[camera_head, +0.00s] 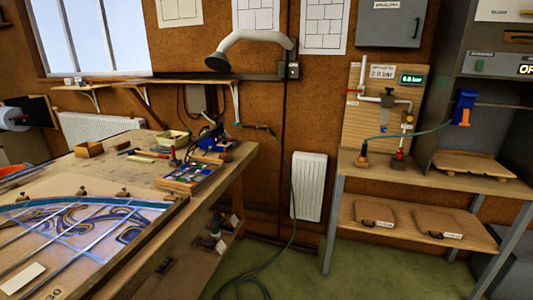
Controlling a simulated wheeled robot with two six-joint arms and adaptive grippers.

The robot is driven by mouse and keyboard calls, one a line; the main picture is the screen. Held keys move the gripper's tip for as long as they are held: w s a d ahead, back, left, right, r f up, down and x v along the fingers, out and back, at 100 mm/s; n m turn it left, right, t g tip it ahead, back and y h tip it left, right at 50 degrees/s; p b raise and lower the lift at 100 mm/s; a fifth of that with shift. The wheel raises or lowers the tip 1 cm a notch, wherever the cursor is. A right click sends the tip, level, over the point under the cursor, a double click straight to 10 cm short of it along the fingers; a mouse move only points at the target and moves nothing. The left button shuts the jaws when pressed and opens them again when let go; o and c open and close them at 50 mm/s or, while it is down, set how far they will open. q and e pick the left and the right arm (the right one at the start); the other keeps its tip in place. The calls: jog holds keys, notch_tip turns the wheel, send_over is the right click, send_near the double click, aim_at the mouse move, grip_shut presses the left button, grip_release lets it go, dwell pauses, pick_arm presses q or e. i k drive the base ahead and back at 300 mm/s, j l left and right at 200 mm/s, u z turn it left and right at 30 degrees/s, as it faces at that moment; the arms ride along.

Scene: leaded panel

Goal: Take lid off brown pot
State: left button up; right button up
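No pot can be made out for certain. A small open brown box (89,149) sits at the back of the left workbench. Neither of my grippers is in view.
The left workbench (215,190) holds a leaded panel (80,235), a tray of coloured glass (190,176) and tools. The right bench (440,180) carries a gauge board (372,110), with two brown cases on its lower shelf. A hose (285,250) crosses the green floor between them.

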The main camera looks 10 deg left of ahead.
aim_at(225, 152)
jog(key=i+l+u, duration=0.1)
jog(key=i, duration=1.5)
